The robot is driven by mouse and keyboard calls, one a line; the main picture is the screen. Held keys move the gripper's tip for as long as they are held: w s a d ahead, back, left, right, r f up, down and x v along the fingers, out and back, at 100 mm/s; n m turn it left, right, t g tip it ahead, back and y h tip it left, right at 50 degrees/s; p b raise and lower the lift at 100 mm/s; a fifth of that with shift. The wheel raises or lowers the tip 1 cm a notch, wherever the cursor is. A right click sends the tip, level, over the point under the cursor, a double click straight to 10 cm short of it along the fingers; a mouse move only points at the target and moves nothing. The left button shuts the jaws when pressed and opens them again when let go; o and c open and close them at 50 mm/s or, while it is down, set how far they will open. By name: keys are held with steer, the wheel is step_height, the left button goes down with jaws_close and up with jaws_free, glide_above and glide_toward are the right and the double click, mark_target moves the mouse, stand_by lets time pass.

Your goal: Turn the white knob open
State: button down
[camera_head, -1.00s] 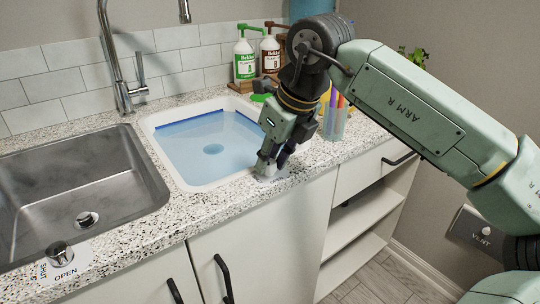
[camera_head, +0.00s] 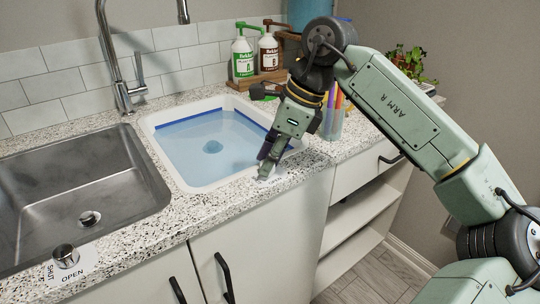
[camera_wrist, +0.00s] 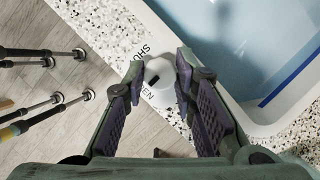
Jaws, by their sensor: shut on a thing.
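The white knob (camera_wrist: 158,72) stands on the speckled counter's front strip, beside the white basin. In the wrist view it lies between my two fingertips, with a short black mark on its near side. The letters of SHUT and part of OPEN show on the plate around it. My gripper (camera_head: 264,170) points down at the counter and is shut on the knob; the wrist view also shows my gripper (camera_wrist: 159,70) with a finger on each side. In the head view my fingers mostly hide the knob.
The white basin (camera_head: 153,122) holds blue water. A steel sink (camera_head: 150,190) and a metal knob (camera_head: 66,256) with SHUT and OPEN labels are at left. Bottles (camera_head: 243,57) and a cup of pens (camera_head: 333,122) stand behind my gripper. Cabinet doors (camera_head: 270,240) are below.

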stand_by(0.4)
steer(key=c, duration=1.3)
jaws_free()
steer(key=shift+r, duration=0.1)
steer(key=v, duration=1.1)
steer(key=shift+d+r, duration=0.2)
steer(key=shift+r, duration=0.15)
